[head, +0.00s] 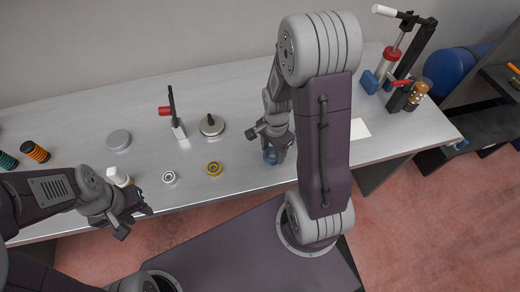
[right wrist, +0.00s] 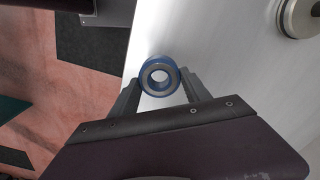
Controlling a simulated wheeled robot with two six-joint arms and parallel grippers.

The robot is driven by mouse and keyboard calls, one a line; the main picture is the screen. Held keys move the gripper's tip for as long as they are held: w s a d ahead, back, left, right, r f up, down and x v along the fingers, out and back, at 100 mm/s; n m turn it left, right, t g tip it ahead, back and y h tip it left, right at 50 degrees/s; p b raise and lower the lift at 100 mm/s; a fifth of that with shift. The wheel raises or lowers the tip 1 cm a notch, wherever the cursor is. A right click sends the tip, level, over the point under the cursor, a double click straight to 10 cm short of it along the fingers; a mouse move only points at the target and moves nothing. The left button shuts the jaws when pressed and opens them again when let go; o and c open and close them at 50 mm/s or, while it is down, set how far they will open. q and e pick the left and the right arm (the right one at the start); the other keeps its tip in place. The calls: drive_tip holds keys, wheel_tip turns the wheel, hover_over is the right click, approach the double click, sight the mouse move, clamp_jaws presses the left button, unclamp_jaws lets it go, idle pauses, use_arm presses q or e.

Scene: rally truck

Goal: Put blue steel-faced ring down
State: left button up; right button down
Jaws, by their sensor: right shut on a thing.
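In the head view the ring (head: 271,156) shows at the tips of my right gripper (head: 272,146), over the front part of the metal table (head: 240,185). My right gripper is shut on it. I cannot tell whether the ring touches the table top. My left gripper (head: 130,214) is at the table's front edge at the left, apart from the ring; its finger gap is not clear.
A yellow ring (head: 214,168) and a white-and-steel ring (head: 169,177) lie left of my right gripper. Behind them are a steel disc with a knob (head: 211,125) and a red-handled stand (head: 175,113). A white card (head: 359,129) and a press (head: 397,70) are at the right.

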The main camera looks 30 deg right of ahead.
drive_tip(key=w+f, duration=0.1)
drive_tip(key=w, duration=0.2)
drive_tip(key=w+a+f, duration=0.1)
drive_tip(key=shift+w+a+f, duration=0.1)
drive_tip(key=shift+w+f, duration=0.1)
drive_tip(key=shift+f, duration=0.1)
drive_tip(key=shift+s+f, duration=0.2)
drive_tip(key=shift+f, duration=0.15)
wheel_tip(320, 180, down, 3)
drive_tip(key=shift+r, duration=0.1)
drive_tip(key=shift+w+f, duration=0.2)
drive_tip(key=shift+f, duration=0.1)
drive_tip(key=shift+s, duration=0.1)
drive_tip(key=shift+f, duration=0.2)
drive_tip(key=c, duration=0.5)
unclamp_jaws()
